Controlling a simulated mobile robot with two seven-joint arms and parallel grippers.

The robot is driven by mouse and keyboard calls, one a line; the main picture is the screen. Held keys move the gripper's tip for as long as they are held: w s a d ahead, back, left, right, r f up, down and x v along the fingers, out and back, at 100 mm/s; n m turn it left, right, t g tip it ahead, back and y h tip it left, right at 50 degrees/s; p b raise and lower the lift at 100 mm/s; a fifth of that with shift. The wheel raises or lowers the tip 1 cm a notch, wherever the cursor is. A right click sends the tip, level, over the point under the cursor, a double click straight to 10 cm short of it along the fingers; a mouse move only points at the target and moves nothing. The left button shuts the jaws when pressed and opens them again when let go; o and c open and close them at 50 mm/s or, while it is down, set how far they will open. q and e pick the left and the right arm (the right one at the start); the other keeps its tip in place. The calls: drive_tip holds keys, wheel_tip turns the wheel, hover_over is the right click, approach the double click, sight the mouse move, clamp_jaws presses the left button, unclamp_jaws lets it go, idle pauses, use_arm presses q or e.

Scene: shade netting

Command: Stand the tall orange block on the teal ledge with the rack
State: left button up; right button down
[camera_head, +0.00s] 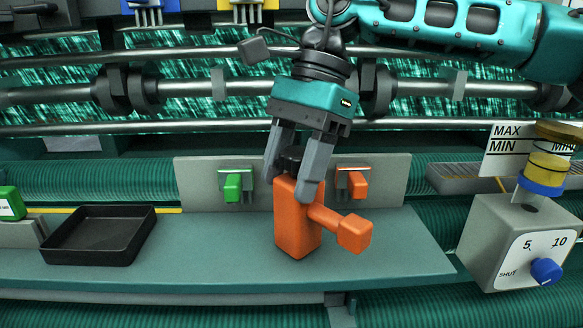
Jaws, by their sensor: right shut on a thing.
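The tall orange block (291,232) is upright in front of the grey upright panel. An orange side arm with a cube-like end (354,233) juts from it toward the right and front. My right gripper (290,188) points down from above, its two grey fingers shut on the block's upper part. The block's foot appears at the surface of the teal ledge (190,255); I cannot tell whether it bears on it. The fingers partly hide the block's top and a dark part there. My left gripper is not in view.
The grey panel (205,172) carries a green peg (232,187) and an orange peg (358,185). A black tray (98,236) is at the ledge's left. A grey dial box (517,240) stands at right. Metal rails (200,90) cross behind. The ledge right of the block is bare.

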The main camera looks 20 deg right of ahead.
drive_tip(key=shift+f, duration=0.15)
drive_tip(key=shift+c, duration=1.9)
unclamp_jaws()
drive_tip(key=v, duration=1.2)
drive_tip(key=shift+r+p, duration=0.3)
drive_tip(key=shift+p, duration=0.15)
drive_tip(key=shift+s+a+f, duration=0.1)
drive_tip(key=shift+a, duration=0.05)
